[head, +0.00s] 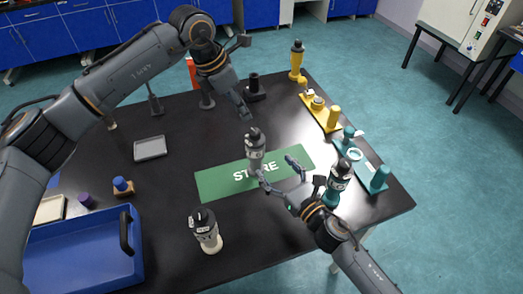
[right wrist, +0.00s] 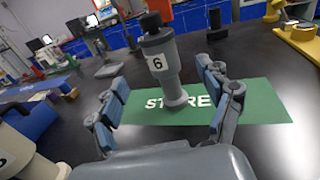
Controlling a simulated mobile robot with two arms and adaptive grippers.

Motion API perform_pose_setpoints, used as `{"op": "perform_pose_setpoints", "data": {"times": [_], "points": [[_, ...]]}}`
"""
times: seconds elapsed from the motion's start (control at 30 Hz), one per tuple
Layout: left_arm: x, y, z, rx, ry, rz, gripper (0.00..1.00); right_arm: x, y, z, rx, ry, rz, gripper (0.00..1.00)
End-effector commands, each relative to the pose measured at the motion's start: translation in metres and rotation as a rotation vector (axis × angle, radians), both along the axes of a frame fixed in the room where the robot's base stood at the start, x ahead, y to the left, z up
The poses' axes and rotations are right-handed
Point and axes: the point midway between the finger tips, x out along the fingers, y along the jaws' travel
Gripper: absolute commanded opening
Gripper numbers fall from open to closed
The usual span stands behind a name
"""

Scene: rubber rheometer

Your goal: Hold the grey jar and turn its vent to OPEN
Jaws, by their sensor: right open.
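The grey jar (head: 254,158) stands upright on the green STORE mat (head: 215,184). It has a dark cap and a white label. In the right wrist view the grey jar (right wrist: 166,78) shows the number 6 on its label. My right gripper (head: 274,167) is open and low over the mat, with its fingers pointing at the jar. In the right wrist view the jar stands ahead, between the two fingers, with gaps on both sides. My left gripper (head: 240,106) is above the table behind the jar, apart from it. Its finger opening is unclear. The vent's setting is too small to read.
A cream jar (head: 207,237) stands in front, a teal jar (head: 339,186) beside my right gripper, and a yellow jar (head: 297,62) at the back. Yellow and teal racks line the right edge. A blue tray (head: 85,270) and a small grey tray (head: 150,148) lie left.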

Motion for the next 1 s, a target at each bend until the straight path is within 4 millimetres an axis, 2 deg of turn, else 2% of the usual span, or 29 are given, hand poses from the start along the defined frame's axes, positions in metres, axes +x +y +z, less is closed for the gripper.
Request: {"op": "perform_pose_setpoints", "data": {"times": [0.03,0.3,0.5,0.7,0.97,1.0], "points": [[0.0,0.0,0.0,0.0,0.0,0.0,0.38,0.01,0.007,0.002,0.002,-0.003,0.001,0.79],[0.0,0.0,0.0,0.0,0.0,0.0,0.38,0.056,0.034,0.001,0.002,-0.001,-0.001,0.79],[0.0,0.0,0.0,0.0,0.0,0.0,0.38,0.078,0.048,0.001,0.002,-0.001,0.0,0.79],[0.0,0.0,0.0,0.0,0.0,0.0,0.38,0.087,0.054,0.0,0.001,0.001,0.0,0.79],[0.0,0.0,0.0,0.0,0.0,0.0,0.38,0.088,0.054,0.0,0.001,0.001,0.0,0.79],[0.0,0.0,0.0,0.0,0.0,0.0,0.38,0.087,0.054,0.0,0.001,0.001,0.0,0.71]]}}
